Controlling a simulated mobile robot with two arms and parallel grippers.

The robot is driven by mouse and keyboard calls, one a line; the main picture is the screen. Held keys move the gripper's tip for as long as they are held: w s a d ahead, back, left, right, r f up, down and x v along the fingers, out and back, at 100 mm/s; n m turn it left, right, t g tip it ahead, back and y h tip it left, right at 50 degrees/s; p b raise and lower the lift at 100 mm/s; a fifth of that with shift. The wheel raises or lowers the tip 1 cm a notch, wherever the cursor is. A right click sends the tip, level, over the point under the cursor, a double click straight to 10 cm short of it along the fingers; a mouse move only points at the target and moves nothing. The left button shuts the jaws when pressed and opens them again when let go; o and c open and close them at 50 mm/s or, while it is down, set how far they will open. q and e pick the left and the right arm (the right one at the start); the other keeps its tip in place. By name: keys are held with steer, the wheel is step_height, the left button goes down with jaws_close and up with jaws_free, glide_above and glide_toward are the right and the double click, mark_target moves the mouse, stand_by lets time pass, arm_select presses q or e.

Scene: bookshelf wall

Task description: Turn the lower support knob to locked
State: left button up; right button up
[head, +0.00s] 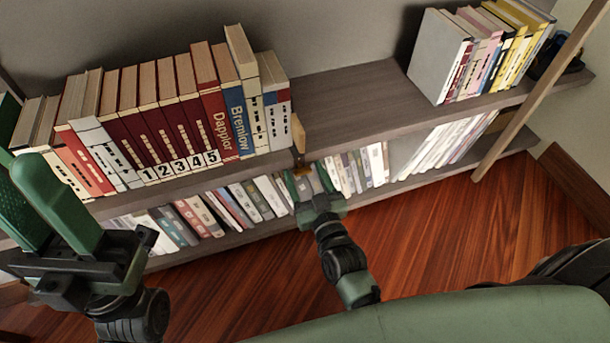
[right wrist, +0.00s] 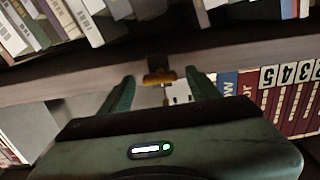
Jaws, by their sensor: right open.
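The lower support knob is a small amber-brown bar on a dark mount at the shelf's front edge. In the right wrist view the knob (right wrist: 160,77) lies roughly crosswise between my fingers. In the head view the knob (head: 302,171) shows small, just beyond my right gripper. My right gripper (head: 304,188) is open, with its green fingers on either side of the knob in the right wrist view (right wrist: 162,86); contact is not visible. My left gripper (head: 38,185) is raised at the left, away from the knob; its finger gap is unclear.
The upper shelf (head: 345,105) holds a book row (head: 150,115) at left and another (head: 480,50) at right, with bare board between. Lower-shelf books (head: 350,170) stand close to my right gripper. A slanted wooden post (head: 530,90) stands at right. The wooden floor (head: 430,240) is clear.

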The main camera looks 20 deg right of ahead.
steer(key=shift+c, duration=0.3)
jaws_close()
